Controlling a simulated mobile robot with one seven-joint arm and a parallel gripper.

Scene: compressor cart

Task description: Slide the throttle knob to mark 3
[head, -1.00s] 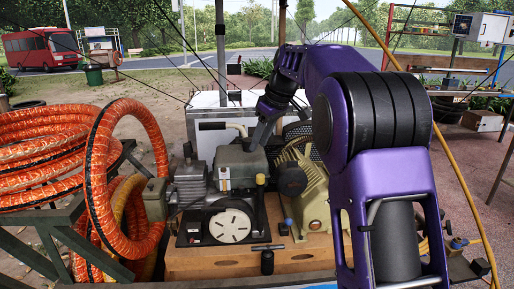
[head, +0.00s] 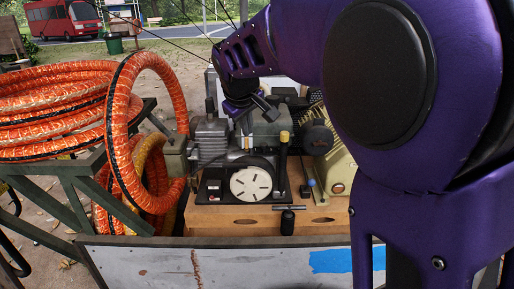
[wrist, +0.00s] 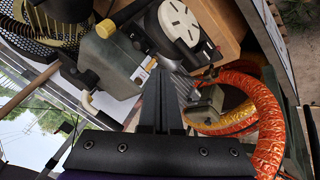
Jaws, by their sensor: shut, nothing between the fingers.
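The engine carries a grey tank (head: 278,128) and a white slotted disc (head: 251,184); both also show in the wrist view, the tank (wrist: 108,62) and the disc (wrist: 180,22). A small upright plate (head: 246,143) on the engine front may be the throttle scale. I cannot make out the throttle knob or read its marks. My gripper (head: 243,132) is shut and empty, pointing down close above the engine, left of the tank. In the wrist view its fingertips (wrist: 159,68) are together between the tank and the finned cylinder. Contact cannot be told.
Orange hose coils (head: 60,110) fill the left on a green frame. A wooden base (head: 225,215) carries the engine, and a grey panel (head: 230,262) is in front. My purple arm covers the right side.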

